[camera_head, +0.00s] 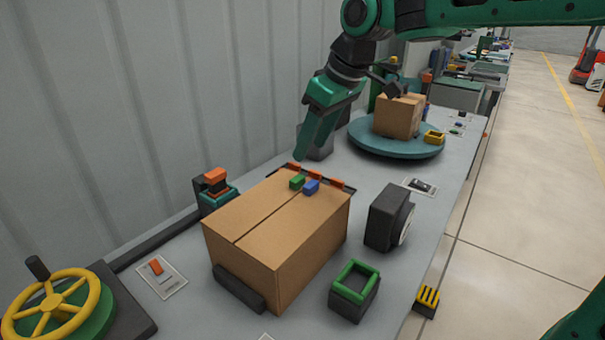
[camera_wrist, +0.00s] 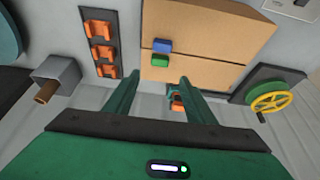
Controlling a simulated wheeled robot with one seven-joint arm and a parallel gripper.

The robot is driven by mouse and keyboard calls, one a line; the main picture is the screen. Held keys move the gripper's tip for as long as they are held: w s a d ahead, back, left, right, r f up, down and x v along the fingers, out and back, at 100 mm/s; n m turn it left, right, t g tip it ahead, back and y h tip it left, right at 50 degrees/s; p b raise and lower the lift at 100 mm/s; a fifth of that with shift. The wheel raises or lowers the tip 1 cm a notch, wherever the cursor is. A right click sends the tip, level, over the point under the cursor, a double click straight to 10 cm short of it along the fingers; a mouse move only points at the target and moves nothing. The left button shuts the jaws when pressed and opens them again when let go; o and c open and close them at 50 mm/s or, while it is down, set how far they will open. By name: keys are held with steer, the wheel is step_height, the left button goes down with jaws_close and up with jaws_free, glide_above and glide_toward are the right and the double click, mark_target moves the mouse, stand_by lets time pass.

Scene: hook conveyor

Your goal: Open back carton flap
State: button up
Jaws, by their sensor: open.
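The brown carton (camera_head: 285,240) stands on the table with its top flaps lying flat and a seam between them. A green tab (camera_head: 297,182) sits on the wall-side flap (camera_head: 252,205) and a blue tab (camera_head: 311,187) on the other flap, both near the far end. My gripper (camera_head: 308,150) is above the table behind the carton, toward the wall, apart from it. In the wrist view my gripper (camera_wrist: 158,90) is open and empty, with the green tab (camera_wrist: 160,60) and blue tab (camera_wrist: 162,45) ahead of its fingertips.
Orange clips (camera_wrist: 103,50) line a dark strip at the carton's far end. An orange-topped device (camera_head: 216,185) stands by the wall and a yellow handwheel (camera_head: 52,305) at front left. A dark dial block (camera_head: 388,217) and green-rimmed cup (camera_head: 355,285) stand right; a turntable (camera_head: 365,143) is beyond.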

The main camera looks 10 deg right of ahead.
mark_target(299, 177)
steer(key=x, duration=1)
steer(key=shift+d, duration=0.2)
jaws_close()
steer(key=shift+d, duration=0.2)
steer(key=shift+w+r, duration=0.1)
